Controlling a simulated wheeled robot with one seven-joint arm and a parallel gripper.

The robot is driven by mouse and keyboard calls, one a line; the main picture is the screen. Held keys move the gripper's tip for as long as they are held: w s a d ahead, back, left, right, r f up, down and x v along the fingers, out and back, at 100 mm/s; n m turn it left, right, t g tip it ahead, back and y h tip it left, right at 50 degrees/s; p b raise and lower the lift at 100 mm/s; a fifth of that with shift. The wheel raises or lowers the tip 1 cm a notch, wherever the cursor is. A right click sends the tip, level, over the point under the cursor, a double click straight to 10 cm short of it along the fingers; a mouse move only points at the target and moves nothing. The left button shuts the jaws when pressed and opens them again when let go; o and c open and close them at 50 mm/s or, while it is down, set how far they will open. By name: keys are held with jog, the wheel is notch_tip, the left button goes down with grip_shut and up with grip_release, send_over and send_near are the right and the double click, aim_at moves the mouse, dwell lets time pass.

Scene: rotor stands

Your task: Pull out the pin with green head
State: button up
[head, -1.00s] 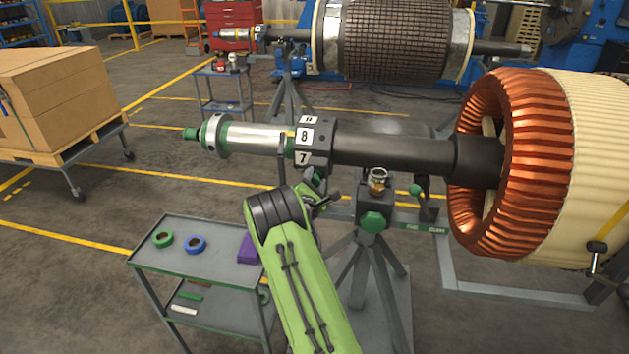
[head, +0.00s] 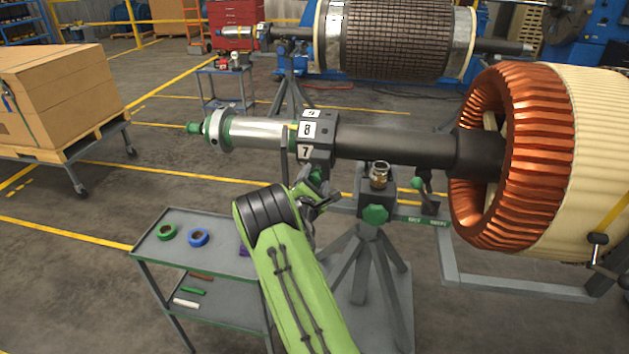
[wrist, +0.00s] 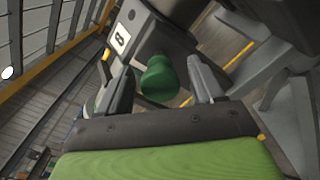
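The pin's green head (wrist: 158,78) is a rounded knob in the wrist view, beside a dark collar with a number plate (wrist: 120,38). My gripper (wrist: 162,88) is open, with one finger on each side of the green head and a visible gap to each. In the head view my gripper (head: 316,190) is just below the numbered collar (head: 316,140) on the shaft. The pin's shank is not visible.
A copper-wound rotor (head: 520,160) is at the right. A grey cart (head: 205,262) with green and blue tape rolls is at the lower left.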

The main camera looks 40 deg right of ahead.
jog(key=b+v, duration=0.5)
jog(key=v, duration=1)
jog(key=shift+s+a, duration=0.2)
jog(key=shift+a, duration=0.05)
